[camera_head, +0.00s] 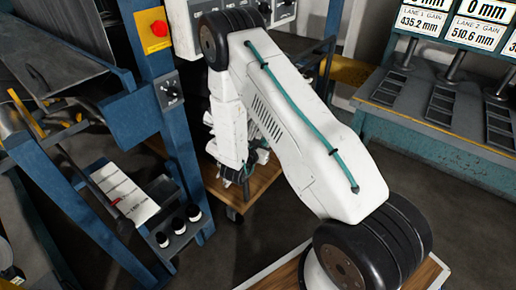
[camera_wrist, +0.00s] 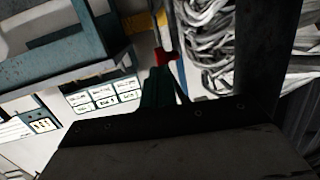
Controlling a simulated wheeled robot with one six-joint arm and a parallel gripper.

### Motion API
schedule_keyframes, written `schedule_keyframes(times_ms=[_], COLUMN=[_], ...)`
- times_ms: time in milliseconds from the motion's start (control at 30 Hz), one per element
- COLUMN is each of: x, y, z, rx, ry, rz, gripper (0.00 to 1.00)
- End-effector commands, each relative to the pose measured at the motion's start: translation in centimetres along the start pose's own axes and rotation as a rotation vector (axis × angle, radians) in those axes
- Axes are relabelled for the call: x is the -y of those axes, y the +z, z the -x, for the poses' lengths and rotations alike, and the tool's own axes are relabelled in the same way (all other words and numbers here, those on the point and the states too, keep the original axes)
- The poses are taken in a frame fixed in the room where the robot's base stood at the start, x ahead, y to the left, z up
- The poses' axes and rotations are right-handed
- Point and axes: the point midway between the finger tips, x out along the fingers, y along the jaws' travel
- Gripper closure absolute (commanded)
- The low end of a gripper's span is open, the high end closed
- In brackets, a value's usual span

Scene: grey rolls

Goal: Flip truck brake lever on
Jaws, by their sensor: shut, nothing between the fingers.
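A wooden-decked truck (camera_head: 266,182) stands low behind my white arm in the head view, with a caster under its near corner. My gripper is low beside that deck in the head view, largely hidden by my arm. In the wrist view my gripper (camera_wrist: 158,78) shows as narrow green and dark fingers, shut and empty. A small red part (camera_wrist: 164,57) shows right at the fingertips. It may be the brake lever; I cannot tell if the fingers touch it or which way it is set.
A blue-framed machine (camera_head: 115,110) with a red button (camera_head: 159,28) on a yellow box stands left. A teal bench (camera_head: 440,140) with gauges and displays stands right. Grey stranded material (camera_wrist: 215,50) is close beside the fingers in the wrist view.

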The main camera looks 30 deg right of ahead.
Motion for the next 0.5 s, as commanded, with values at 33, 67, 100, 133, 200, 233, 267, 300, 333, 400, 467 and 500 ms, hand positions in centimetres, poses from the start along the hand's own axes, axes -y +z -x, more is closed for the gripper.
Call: schedule_keyframes(times_ms=[33,67,100,133,200,233,267,300,333,400,467,500], x=[-0.1,0.0,0.0,0.0,0.0,0.0,0.0,0.0,0.0,0.0,0.0,0.0], y=[0.0,0.0,0.0,0.0,0.0,0.0,0.0,0.0,0.0,0.0,0.0,0.0], z=[-0.6,-0.8,-1.1,-1.3,-1.5,-1.6,-1.6,-1.6,-1.6,-1.6,-1.6,-1.6], rx=[0.000,0.001,0.001,0.000,0.001,0.001,0.001,0.001,0.001,0.001,0.001,0.001], ry=[0.002,0.002,0.001,0.001,0.000,0.000,0.000,0.000,0.000,0.000,0.000,0.000], rz=[-0.001,-0.001,-0.001,-0.001,-0.001,-0.001,-0.001,-0.001,-0.001,-0.001,-0.001,-0.001], gripper=[1.00,1.00,1.00,1.00,1.00,1.00,1.00,1.00,1.00,1.00,1.00,1.00])
